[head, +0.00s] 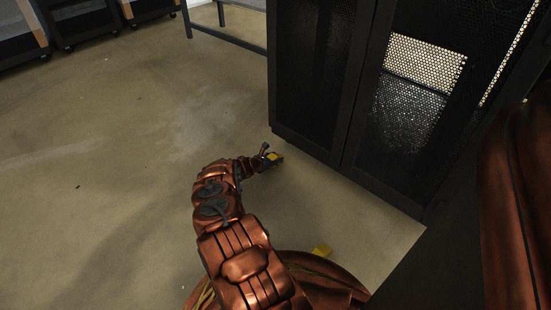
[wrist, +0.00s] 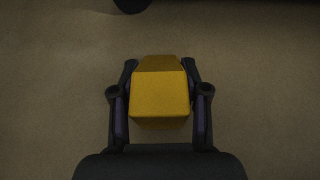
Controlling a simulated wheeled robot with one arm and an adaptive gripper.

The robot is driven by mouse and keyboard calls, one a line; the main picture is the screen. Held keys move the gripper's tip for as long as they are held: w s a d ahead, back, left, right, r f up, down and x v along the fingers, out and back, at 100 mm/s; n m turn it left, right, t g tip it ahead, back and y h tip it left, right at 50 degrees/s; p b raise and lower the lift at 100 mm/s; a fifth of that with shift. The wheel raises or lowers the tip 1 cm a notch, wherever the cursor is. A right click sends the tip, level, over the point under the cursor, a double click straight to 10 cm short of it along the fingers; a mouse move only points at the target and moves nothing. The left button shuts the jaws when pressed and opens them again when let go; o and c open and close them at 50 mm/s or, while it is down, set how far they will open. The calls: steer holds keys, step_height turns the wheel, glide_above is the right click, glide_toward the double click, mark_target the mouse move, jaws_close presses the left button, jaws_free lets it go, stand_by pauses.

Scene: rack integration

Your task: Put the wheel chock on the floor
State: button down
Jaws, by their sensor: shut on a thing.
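The yellow wheel chock (wrist: 159,95) is between the two fingers of my gripper (wrist: 160,98) in the wrist view. My gripper is shut on it, one finger on each side. In the head view my gripper (head: 268,160) is low near the bottom corner of the black rack, and the chock shows as a small yellow patch (head: 272,157). I cannot tell whether the chock touches the floor.
The black rack (head: 318,80) with perforated doors stands just beyond and right of my gripper. A dark round thing (wrist: 131,4) shows at the wrist view's top edge. The concrete floor (head: 110,165) to the left is clear. Dark wheeled carts (head: 85,25) stand far left.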

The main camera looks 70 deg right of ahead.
steer(key=shift+f, duration=0.1)
steer(key=c, duration=0.5)
jaws_free()
steer(key=shift+w+a+r, duration=0.3)
steer(key=shift+a, duration=0.1)
steer(key=v, duration=0.9)
steer(key=shift+a, duration=0.45)
steer(key=shift+w+a+r, duration=0.15)
steer(key=shift+a+r, duration=0.15)
steer(key=shift+a, duration=0.15)
